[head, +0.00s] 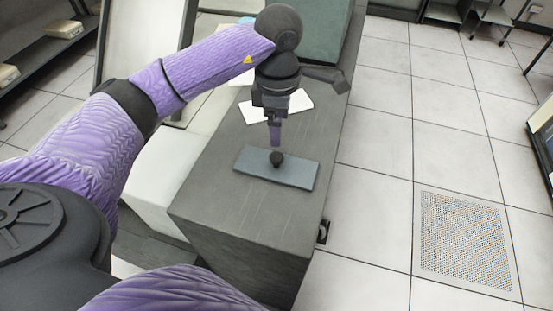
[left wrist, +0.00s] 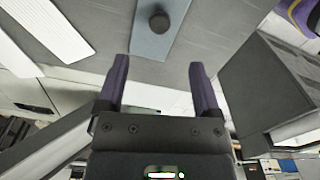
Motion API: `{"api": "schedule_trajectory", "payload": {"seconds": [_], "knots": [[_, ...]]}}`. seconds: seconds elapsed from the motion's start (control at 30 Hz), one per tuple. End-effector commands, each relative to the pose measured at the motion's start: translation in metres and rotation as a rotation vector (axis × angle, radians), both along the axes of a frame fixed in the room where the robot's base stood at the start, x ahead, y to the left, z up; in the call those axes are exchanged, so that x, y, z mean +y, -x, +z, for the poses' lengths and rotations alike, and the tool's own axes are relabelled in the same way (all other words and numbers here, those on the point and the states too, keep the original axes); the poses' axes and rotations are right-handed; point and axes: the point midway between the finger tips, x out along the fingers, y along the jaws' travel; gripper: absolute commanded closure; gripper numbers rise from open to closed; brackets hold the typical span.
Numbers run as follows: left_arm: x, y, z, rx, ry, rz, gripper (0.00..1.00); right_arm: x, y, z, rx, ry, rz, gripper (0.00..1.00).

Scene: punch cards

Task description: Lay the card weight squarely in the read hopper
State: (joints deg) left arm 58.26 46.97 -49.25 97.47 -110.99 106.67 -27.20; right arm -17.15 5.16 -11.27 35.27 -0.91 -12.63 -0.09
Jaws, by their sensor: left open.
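The card weight (head: 300,175) is a flat blue-grey plate with a black round knob, lying on a dark grey cabinet top (head: 215,205). In the left wrist view the card weight (left wrist: 148,45) shows at top centre, beyond the fingertips. My left gripper (head: 275,142) is above and just behind the knob in the head view, pointing down. In the left wrist view its two purple fingers (left wrist: 159,70) stand wide apart with nothing between them. I cannot make out the read hopper for certain. My right gripper is not in view.
White cards or sheets (head: 297,104) lie on the cabinet top behind the weight, partly hidden by my left gripper. A dark green surface (head: 325,38) is at the far end. Open tiled floor (head: 375,190) with a perforated tile (head: 463,240) lies to the right.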

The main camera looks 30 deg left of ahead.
Motion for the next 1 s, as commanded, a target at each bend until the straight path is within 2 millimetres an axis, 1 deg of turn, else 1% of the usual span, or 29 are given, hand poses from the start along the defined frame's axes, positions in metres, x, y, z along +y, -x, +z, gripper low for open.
{"api": "schedule_trajectory", "payload": {"seconds": [0.03, 0.1, 0.2, 0.23, 0.27, 0.4, 0.57, 0.7, 0.73, 0.83, 1.0], "knots": [[0.0, 0.0, -0.003, 0.0, 0.0, 0.158, 0.16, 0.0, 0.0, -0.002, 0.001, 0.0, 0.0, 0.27], [0.0, 0.0, -0.005, 0.002, 0.0, 0.364, 0.16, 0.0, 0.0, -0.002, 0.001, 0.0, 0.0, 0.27], [-0.001, 0.0, -0.007, 0.001, 0.001, 0.543, 0.16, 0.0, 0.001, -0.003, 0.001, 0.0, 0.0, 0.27], [-0.001, 0.0, -0.009, 0.001, 0.001, 0.573, 0.16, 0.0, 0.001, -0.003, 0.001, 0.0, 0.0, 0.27], [-0.001, 0.0, -0.012, 0.002, 0.002, 0.593, 0.16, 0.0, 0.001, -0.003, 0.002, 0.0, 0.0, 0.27], [-0.001, 0.001, -0.04, 0.005, 0.001, 0.613, 0.16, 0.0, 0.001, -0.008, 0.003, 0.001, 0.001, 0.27], [0.001, 0.001, -0.064, 0.005, 0.0, 0.612, 0.16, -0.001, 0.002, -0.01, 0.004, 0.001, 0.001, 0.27], [0.003, 0.001, -0.094, 0.005, 0.001, 0.611, 0.16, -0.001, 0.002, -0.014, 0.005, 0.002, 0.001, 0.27], [0.003, 0.001, -0.099, 0.004, 0.002, 0.611, 0.16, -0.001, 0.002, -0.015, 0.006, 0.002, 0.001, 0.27], [0.003, 0.001, -0.107, 0.001, 0.001, 0.609, 0.16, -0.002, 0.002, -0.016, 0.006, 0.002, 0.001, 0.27], [0.003, 0.001, -0.107, 0.001, 0.001, 0.608, 0.16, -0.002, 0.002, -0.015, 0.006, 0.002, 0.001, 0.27]]}}
